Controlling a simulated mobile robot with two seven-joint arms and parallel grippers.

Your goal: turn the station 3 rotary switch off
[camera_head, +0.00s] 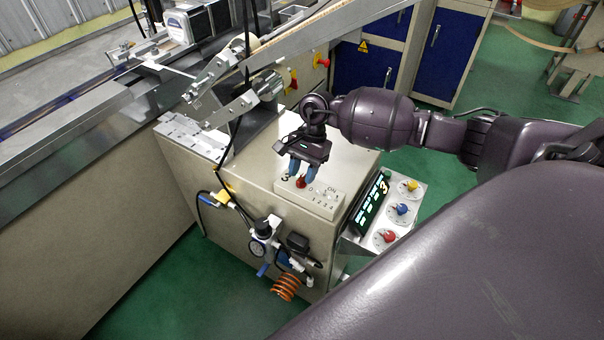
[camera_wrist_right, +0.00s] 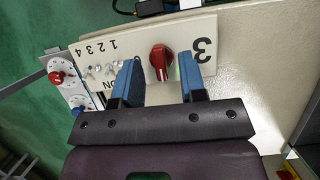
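The station 3 rotary switch is a red knob (camera_head: 301,183) on a pale box (camera_head: 326,205) marked with a "3", on top of the beige cabinet. In the right wrist view the red knob (camera_wrist_right: 160,62) lies next to the large black "3". My right gripper (camera_head: 301,172) points down over the box with its blue fingers apart. In the wrist view the fingers (camera_wrist_right: 160,78) are on either side of the knob, with visible gaps; whether either touches it I cannot tell. My left gripper is not in view.
Small toggle switches (camera_wrist_right: 103,70) numbered 1 to 4 share the box with the knob. A panel (camera_head: 418,188) with yellow, blue and red dials and a lit display (camera_head: 371,199) stands at the right. A gauge and hoses (camera_head: 258,248) hang on the cabinet front. Metal rails rise behind.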

